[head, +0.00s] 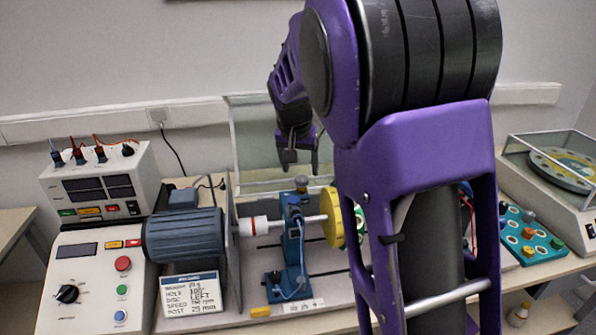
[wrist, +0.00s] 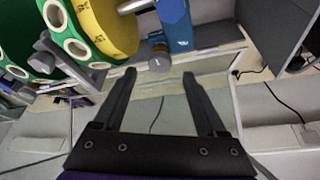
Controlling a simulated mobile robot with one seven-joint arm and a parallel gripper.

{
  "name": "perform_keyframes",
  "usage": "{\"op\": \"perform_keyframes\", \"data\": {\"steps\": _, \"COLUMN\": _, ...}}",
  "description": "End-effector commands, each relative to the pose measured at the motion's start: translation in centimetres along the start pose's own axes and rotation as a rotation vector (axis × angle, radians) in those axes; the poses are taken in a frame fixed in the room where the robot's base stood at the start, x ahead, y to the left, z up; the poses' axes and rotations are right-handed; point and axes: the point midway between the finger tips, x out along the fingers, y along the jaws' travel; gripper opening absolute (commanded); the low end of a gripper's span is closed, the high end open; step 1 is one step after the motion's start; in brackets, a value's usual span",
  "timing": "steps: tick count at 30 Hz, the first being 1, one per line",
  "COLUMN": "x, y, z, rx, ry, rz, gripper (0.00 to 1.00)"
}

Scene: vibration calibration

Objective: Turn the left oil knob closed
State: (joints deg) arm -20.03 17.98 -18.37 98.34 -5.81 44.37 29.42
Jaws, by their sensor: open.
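The left oil knob (head: 301,183) is a small grey cap on top of the blue bearing post (head: 293,240), left of the yellow disc (head: 331,217). In the wrist view the knob (wrist: 160,62) is a grey cylinder at the end of the blue post (wrist: 176,22). My gripper (head: 300,168) points down just above the knob in the head view. In the wrist view my gripper (wrist: 160,75) has its two black fingers apart and nothing between them. The knob appears beyond the fingertips, roughly centred in the gap. Whether the fingers touch it cannot be told.
A grey-blue motor (head: 184,236) stands left of the post, with a control box (head: 95,285) farther left. A clear guard panel (head: 262,140) stands behind. My arm hides the rig's right part. A teal board (head: 530,236) lies to the right.

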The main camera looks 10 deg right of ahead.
Motion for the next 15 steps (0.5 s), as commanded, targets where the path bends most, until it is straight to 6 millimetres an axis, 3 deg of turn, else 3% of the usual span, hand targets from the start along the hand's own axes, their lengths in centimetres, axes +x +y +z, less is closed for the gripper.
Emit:
{"op": "perform_keyframes", "data": {"steps": 6, "x": 2.7, "y": 0.0, "z": 0.0, "rx": 0.001, "ry": -0.001, "rz": 0.001, "gripper": 0.74}}
{"op": "perform_keyframes", "data": {"steps": 15, "x": 3.3, "y": 0.0, "z": 0.0, "rx": 0.0, "ry": 0.0, "rz": 0.0, "gripper": 0.74}}
